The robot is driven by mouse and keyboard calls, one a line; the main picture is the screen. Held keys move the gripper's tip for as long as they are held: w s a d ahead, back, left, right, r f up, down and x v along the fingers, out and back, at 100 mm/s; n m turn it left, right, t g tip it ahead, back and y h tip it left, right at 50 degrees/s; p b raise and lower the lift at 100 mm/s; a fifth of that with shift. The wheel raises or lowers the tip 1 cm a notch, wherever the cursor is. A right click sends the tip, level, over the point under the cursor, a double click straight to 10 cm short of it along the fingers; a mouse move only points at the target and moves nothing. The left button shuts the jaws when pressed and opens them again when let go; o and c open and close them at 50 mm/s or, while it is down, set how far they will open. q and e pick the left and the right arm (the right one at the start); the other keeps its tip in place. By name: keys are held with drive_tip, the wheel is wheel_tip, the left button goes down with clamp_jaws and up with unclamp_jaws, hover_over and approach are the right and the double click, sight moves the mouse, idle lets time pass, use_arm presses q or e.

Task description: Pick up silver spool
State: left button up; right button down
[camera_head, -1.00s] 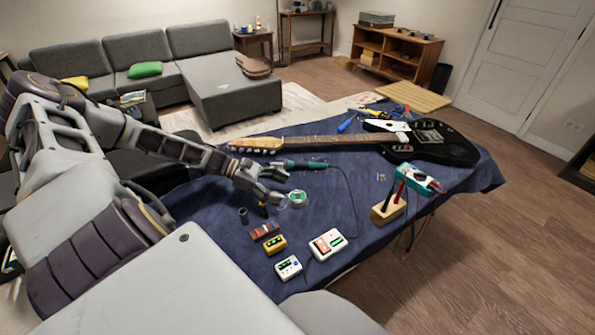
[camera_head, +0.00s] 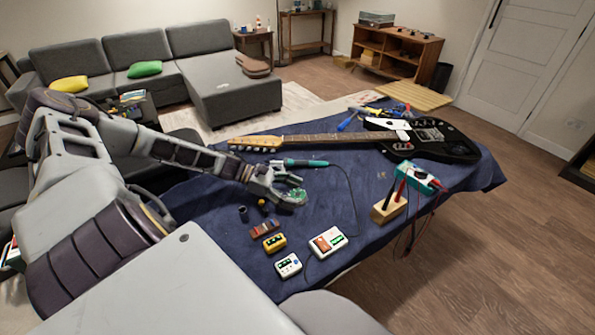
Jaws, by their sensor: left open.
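The silver spool (camera_head: 297,196), with green on it, lies on the blue cloth near the middle of the table. It is small and partly hidden by my left gripper. My left gripper (camera_head: 290,190) reaches in from the left, with its fingers open at the spool, on its left and around it. I cannot tell whether the fingers touch it. My right gripper is not in view.
A soldering iron (camera_head: 300,163) with a cable lies just behind the gripper. The guitar (camera_head: 430,139) lies at the back. In front are a dark cylinder (camera_head: 243,213), a yellow box (camera_head: 274,242) and white devices (camera_head: 327,241). A wooden block (camera_head: 386,212) stands to the right.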

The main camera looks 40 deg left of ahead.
use_arm(q)
drive_tip(key=shift+d, duration=0.1)
idle(0.4)
drive_tip(key=c, duration=1.1)
